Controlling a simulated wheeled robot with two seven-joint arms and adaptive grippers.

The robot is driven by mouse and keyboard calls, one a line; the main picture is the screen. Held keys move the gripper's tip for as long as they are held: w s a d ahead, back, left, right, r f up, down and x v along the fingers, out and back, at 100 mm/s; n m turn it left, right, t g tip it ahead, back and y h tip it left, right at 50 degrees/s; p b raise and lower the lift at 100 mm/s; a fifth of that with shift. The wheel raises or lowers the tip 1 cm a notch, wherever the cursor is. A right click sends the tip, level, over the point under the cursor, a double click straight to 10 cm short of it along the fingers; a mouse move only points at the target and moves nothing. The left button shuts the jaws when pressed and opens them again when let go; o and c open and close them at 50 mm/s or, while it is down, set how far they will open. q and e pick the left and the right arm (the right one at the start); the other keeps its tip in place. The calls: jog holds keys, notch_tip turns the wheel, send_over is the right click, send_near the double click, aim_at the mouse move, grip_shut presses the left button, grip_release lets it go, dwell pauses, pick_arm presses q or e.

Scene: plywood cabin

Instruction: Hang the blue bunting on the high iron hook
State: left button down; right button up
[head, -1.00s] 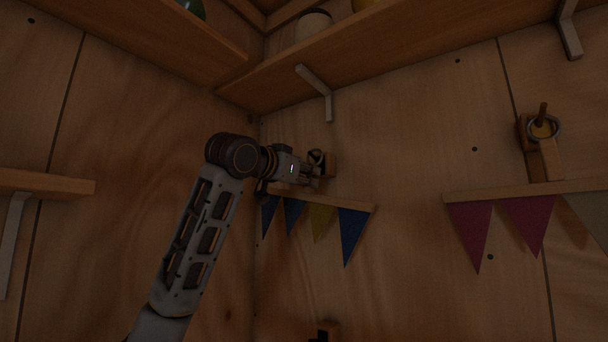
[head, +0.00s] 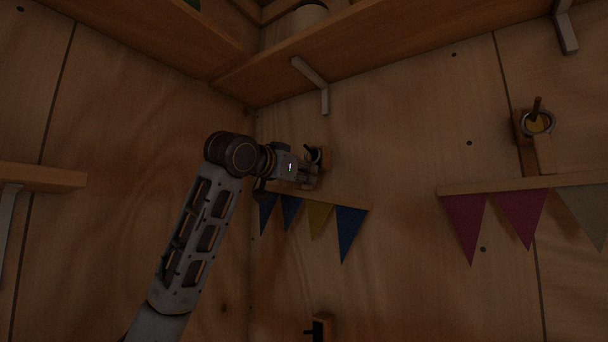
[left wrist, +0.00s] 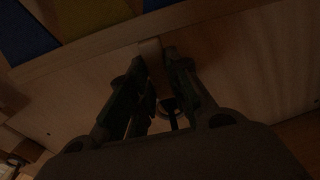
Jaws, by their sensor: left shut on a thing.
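The blue bunting (head: 350,229) is a wooden strip with blue pennants and one yellow one. It hangs in front of the back wall near the corner. My left gripper (head: 311,178) is shut on its wooden tab, just above the strip. The left wrist view shows the tab (left wrist: 151,58) between the fingers (left wrist: 160,62). The high dark iron hook (head: 313,154) on its wooden block (head: 325,159) is right at the fingertips. A ring (left wrist: 168,105) shows behind the fingers. I cannot tell whether it is around the hook. My right gripper is out of view.
A lower dark hook on a block (head: 318,328) is below on the same wall. A red bunting (head: 467,224) hangs from a ringed peg (head: 537,122) at right. A shelf with a bracket (head: 312,84) runs above the gripper. Another shelf (head: 40,178) juts out at left.

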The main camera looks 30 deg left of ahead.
pick_arm(q)
jog(key=c, duration=1.3)
grip_release()
jog(key=shift+o, duration=0.2)
